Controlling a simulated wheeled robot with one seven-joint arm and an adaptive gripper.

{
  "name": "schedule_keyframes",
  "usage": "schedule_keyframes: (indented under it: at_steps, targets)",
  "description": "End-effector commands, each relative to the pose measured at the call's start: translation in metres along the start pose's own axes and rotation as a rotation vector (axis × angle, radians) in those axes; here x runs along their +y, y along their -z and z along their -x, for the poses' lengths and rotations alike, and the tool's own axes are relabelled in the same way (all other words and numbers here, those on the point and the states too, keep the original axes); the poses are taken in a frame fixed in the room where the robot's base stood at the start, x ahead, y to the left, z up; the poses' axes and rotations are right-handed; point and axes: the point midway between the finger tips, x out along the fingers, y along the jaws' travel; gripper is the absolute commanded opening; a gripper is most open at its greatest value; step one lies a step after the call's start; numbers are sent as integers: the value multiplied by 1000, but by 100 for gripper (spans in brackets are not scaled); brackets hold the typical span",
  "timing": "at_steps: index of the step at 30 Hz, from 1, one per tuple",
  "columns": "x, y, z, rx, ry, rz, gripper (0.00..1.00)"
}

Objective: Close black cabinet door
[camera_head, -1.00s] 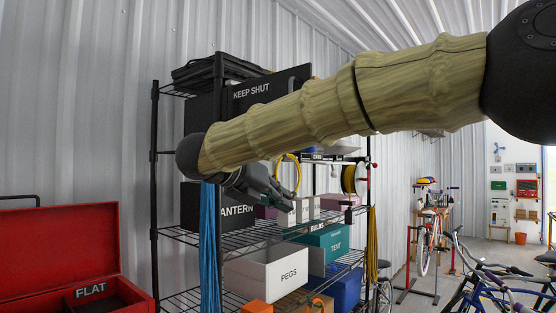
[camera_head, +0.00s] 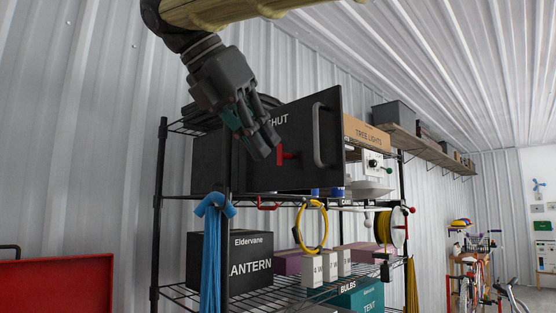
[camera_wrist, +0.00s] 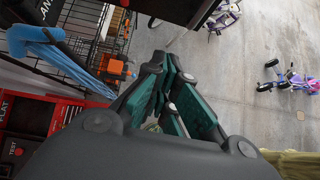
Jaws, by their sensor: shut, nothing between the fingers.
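The black cabinet (camera_head: 209,165) stands on the upper shelf of the wire rack in the head view. Its black door (camera_head: 300,175) stands out at an angle, with a grey bar handle (camera_head: 318,135) near its right edge and a red latch (camera_head: 285,155) at mid-height. My gripper (camera_head: 262,150) is shut and empty, pointing down in front of the door's left part and covering some of its lettering. I cannot tell if it touches the door. In the wrist view the closed fingers (camera_wrist: 168,82) point up the picture, towards a dark edge at the top.
The wire rack's front post (camera_head: 157,220) and a blue rope bundle (camera_head: 211,260) are below and left of my gripper. A red toolbox (camera_head: 60,290) is at lower left.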

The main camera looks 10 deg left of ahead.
Motion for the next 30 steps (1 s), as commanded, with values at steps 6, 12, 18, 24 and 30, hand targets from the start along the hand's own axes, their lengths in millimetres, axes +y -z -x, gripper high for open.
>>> schedule_keyframes:
  at_steps: [6, 12, 18, 24, 30]
  targets:
    - [7, -2, -35, 4, -4, 10, 0]
    - [7, -2, -68, 4, -3, 12, 0]
    - [7, -10, -96, 3, -4, 7, 0]
    - [7, -23, -111, 2, -3, 7, 0]
    - [7, -28, -119, 2, -4, 6, 0]
